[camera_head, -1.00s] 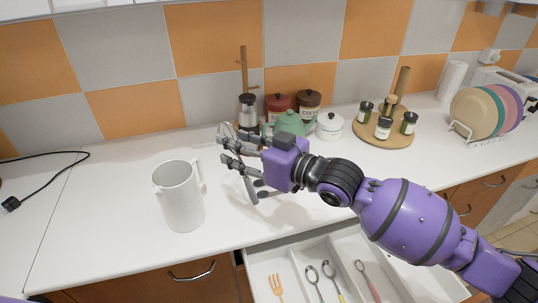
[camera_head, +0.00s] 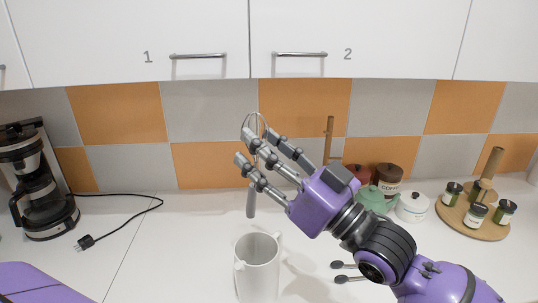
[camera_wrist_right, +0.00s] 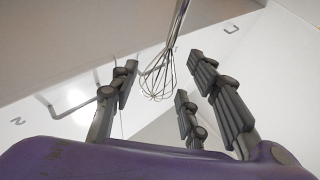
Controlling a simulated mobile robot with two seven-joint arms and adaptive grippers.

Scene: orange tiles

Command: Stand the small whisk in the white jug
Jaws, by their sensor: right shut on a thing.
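The white jug (camera_head: 257,272) stands upright on the counter at the bottom middle of the head view, its lower part cut off. My right gripper (camera_head: 250,153) is shut on the small whisk (camera_head: 251,202). The whisk is near upright, wire loops at the top and grey handle hanging down. The handle's lower end shows just above the jug's rim in the picture; I cannot tell whether it is directly over the opening. In the right wrist view the whisk's wires (camera_wrist_right: 159,82) show between the fingers. My left gripper is out of view; only a purple arm part shows at bottom left.
A coffee maker (camera_head: 38,185) stands at far left, with a black cable and plug (camera_head: 85,242) on the counter. Two dark spoons (camera_head: 345,279) lie right of the jug. Canisters, a green teapot (camera_head: 372,200) and a round spice tray (camera_head: 475,228) stand behind right. White cabinets hang above.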

